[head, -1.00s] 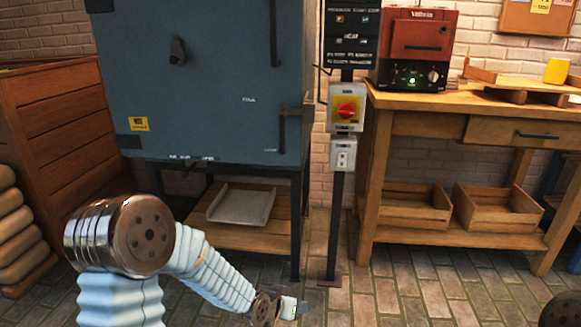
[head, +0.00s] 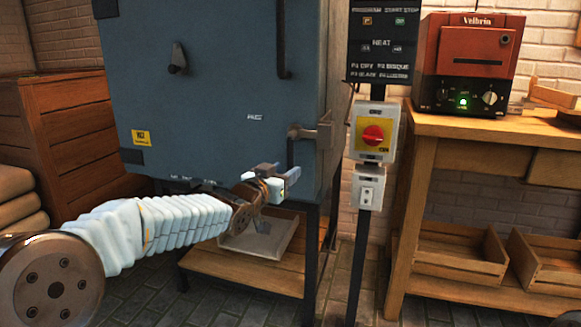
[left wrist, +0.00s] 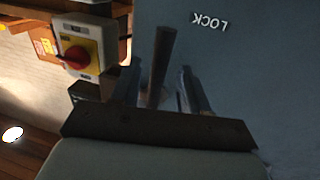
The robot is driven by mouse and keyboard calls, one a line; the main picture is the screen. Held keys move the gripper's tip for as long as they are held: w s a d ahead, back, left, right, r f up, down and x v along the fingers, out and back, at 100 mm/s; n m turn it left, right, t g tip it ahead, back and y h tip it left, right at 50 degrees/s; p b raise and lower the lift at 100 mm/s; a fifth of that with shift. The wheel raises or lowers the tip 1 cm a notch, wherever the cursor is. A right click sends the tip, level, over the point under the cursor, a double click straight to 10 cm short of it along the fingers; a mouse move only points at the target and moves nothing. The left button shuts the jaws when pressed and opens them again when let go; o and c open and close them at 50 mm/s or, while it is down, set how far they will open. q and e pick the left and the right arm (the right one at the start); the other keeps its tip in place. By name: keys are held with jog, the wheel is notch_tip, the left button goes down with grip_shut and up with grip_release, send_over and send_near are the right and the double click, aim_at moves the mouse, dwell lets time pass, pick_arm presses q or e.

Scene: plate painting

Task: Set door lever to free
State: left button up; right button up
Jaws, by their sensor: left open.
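The door lever (head: 291,150) is a dark bar on the right edge of the blue-grey kiln door (head: 220,90). It hangs down from a bracket at its upper end. My left gripper (head: 276,174) is raised at the lever's lower end, with its jaws open. In the left wrist view the lever (left wrist: 161,65) stands between the two fingers (left wrist: 158,90); I cannot tell whether they touch it. The word LOCK (left wrist: 211,22) shows upside down on the door there. A small label (head: 254,117) left of the lever is too blurred to read in the head view. My right gripper is out of view.
A post right of the kiln carries a control panel (head: 382,45), a red and yellow switch (head: 374,134) and a socket box (head: 367,187). A wooden bench (head: 480,130) with a red oven (head: 470,62) stands farther right. A tray (head: 285,243) lies on the shelf below.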

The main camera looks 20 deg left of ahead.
aim_at(288, 169)
pick_arm(q)
jog(key=shift+x, duration=1.75)
grip_shut()
